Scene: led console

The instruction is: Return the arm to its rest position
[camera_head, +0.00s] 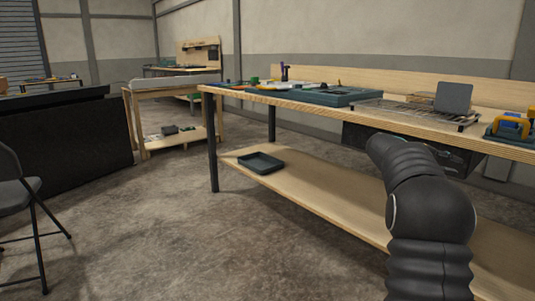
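My arm, thick, black and jointed, rises from the bottom right of the head view. It bends toward the workbench (300,96). Its far end reaches in front of the bench's front edge, near a dark unit under the top. My gripper cannot be made out; the end of the arm merges with the dark area there. I see nothing held.
The bench's wooden lower shelf (300,190) carries a dark tray (260,163). On top are a green case (335,96), a wire rack (415,112) and a grey panel (454,98). A folding chair (18,190) stands left. The concrete floor (150,235) between is clear.

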